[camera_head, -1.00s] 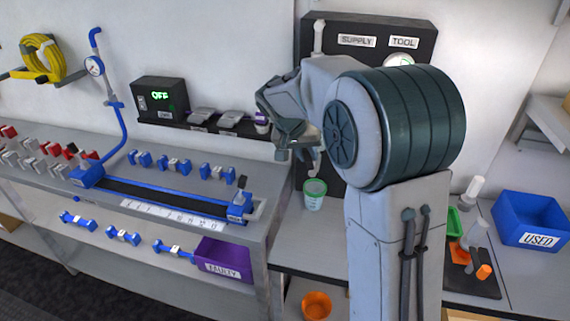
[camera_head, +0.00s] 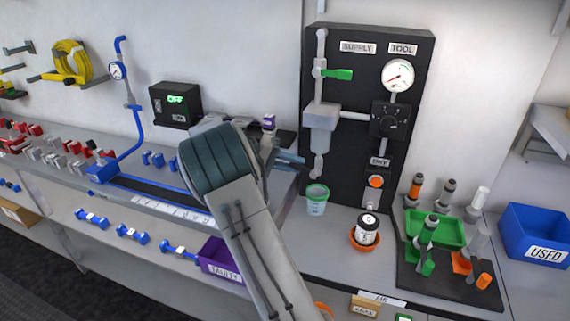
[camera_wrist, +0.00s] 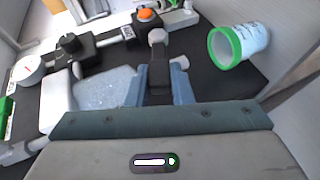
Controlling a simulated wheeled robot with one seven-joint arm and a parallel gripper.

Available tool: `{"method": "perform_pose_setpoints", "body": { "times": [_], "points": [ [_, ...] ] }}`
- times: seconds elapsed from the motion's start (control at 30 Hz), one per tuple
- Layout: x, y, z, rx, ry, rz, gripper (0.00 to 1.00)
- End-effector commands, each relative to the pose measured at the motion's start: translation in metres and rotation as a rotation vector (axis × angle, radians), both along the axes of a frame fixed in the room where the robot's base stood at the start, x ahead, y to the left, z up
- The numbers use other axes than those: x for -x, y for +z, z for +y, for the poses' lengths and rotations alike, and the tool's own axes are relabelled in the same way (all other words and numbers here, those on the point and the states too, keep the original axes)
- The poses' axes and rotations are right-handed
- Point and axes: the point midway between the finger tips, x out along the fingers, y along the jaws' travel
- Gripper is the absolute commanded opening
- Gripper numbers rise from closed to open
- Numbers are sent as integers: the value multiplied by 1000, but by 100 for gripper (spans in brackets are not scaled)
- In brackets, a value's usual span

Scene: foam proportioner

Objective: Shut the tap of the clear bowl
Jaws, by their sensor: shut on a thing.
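The clear bowl (camera_head: 319,128) hangs on the black panel, below the green-handled valve. Its tap (camera_head: 318,168) is the narrow pale outlet under it. In the wrist view the bowl (camera_wrist: 105,88) lies left of my fingers, and the tap's pale end (camera_wrist: 157,37) shows just beyond them. My gripper (camera_head: 300,162) reaches the tap from the left. In the wrist view my gripper (camera_wrist: 159,82) is shut on the dark tap handle (camera_wrist: 160,72) between its blue-grey fingers. The handle's exact angle is hard to tell.
A green-rimmed cup (camera_head: 316,201) stands below the tap, close to my gripper; it also shows in the wrist view (camera_wrist: 238,45). A white jar (camera_head: 367,229) sits in an orange dish. The panel carries a green handle (camera_head: 338,74), gauge (camera_head: 398,75) and dark knob (camera_head: 388,119).

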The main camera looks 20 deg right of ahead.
Motion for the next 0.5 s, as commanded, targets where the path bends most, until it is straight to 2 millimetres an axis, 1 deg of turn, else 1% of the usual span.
{"method": "perform_pose_setpoints", "body": {
  "times": [0.03, 0.1, 0.5],
  "points": [
    [-1, -5, 1, 26, -1, 26, 0],
    [-1, -8, 1, 58, -3, 58, 0],
    [-2, -15, 3, 163, -1, 160, 0]
  ]
}}
